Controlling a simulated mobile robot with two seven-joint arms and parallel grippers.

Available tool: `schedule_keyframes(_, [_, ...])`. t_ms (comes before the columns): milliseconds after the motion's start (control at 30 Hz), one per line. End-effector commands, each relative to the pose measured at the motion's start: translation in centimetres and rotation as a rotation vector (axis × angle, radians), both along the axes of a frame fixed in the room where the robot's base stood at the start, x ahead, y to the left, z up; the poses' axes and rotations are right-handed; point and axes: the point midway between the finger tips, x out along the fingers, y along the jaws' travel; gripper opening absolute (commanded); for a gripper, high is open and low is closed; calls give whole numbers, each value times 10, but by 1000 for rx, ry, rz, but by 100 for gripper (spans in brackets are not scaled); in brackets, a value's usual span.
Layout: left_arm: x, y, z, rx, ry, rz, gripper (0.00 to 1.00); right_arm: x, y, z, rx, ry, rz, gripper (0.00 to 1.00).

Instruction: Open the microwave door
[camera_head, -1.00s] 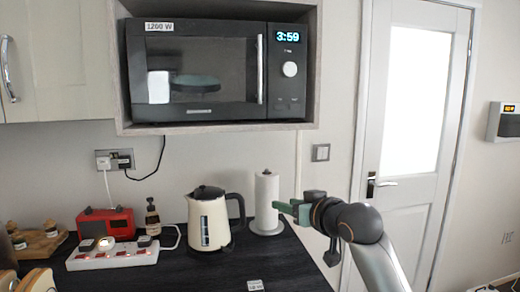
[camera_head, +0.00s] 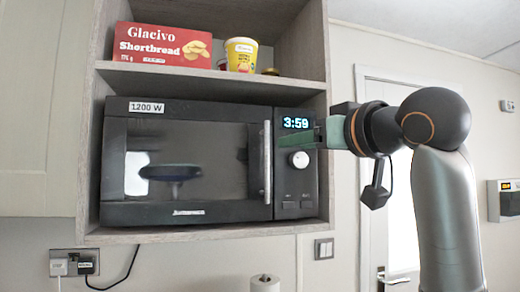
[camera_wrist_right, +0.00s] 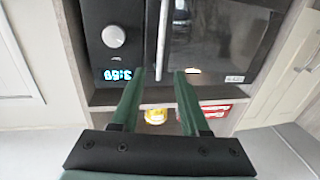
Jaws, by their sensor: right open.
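The black microwave (camera_head: 190,212) sits in a wooden wall cupboard, and its glass door (camera_head: 215,160) is shut. The upright silver handle (camera_head: 267,165) is on the door's right edge, beside the control panel. My right gripper (camera_head: 284,141) reaches in from the right, in front of the panel near the handle's upper part. In the right wrist view, which is upside down, its two green fingers (camera_wrist_right: 160,73) are apart, and the handle (camera_wrist_right: 163,35) shows between their tips with nothing gripped. Contact cannot be told. My left gripper is out of view.
A shelf above holds a red shortbread box (camera_head: 160,45) and a yellow tub (camera_head: 241,54). The cupboard's right side wall (camera_head: 324,190) stands close to the panel. A paper roll (camera_head: 265,283) stands below. A white door (camera_head: 400,240) is at the right.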

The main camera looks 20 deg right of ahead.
Motion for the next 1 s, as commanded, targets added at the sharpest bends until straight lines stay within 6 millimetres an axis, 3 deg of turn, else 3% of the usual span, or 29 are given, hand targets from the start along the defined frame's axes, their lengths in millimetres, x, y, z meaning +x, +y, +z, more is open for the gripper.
schedule_keyframes(533, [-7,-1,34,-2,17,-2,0,98,23,1,-1,4,0,45])
schedule_keyframes(733, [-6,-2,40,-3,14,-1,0,114,27,0,0,1,1,45])
schedule_keyframes(1000, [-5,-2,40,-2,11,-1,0,117,28,-1,-1,1,0,45])
